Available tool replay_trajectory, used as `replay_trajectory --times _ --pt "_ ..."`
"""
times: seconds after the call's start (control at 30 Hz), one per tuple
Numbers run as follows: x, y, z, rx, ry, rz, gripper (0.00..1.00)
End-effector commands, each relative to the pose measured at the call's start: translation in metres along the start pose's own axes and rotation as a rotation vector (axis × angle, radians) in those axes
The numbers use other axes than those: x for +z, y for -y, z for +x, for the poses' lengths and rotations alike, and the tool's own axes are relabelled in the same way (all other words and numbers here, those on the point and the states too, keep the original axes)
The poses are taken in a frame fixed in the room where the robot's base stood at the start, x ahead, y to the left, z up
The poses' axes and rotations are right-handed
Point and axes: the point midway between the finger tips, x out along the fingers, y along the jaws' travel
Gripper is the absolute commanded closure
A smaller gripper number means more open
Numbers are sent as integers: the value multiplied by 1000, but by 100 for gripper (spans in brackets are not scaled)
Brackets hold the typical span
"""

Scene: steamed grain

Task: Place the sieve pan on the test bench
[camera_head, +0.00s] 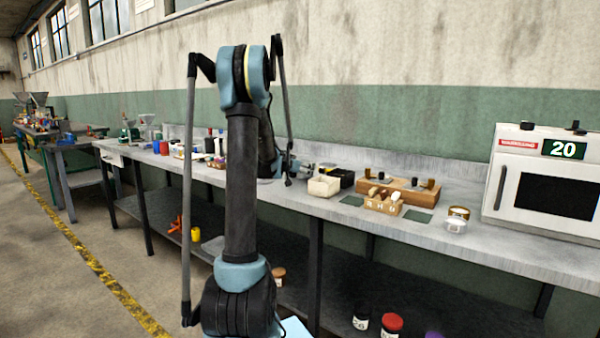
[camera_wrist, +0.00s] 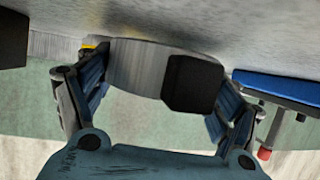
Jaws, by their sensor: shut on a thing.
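In the wrist view my gripper (camera_wrist: 155,95) is shut on the sieve pan (camera_wrist: 135,65), a round grey metal piece with a curved side wall between the fingers. A black block (camera_wrist: 193,83) shows at the pan's side; I cannot tell whether it belongs to the pan. A grey surface fills the top of that view, close to the pan; contact cannot be told. In the head view my arm reaches over the long grey test bench (camera_head: 445,240), and my gripper is mostly hidden behind it. The pan cannot be made out there.
A cream box (camera_head: 323,186), a wooden block holder (camera_head: 398,190), round dishes (camera_head: 456,225) and a white oven (camera_head: 545,180) stand on the bench to the right. Several small items crowd its left part. A blue item (camera_wrist: 275,85) is right of my gripper in the wrist view.

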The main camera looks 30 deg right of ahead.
Motion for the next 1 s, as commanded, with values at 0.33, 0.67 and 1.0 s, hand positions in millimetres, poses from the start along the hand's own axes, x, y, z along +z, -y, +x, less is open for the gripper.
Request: replay_trajectory --times 0.33,0.67,1.0 --pt "9 -1 4 1 1 1 84" --pt "13 -2 7 7 6 0 0" --pt "14 0 8 9 8 -3 0"
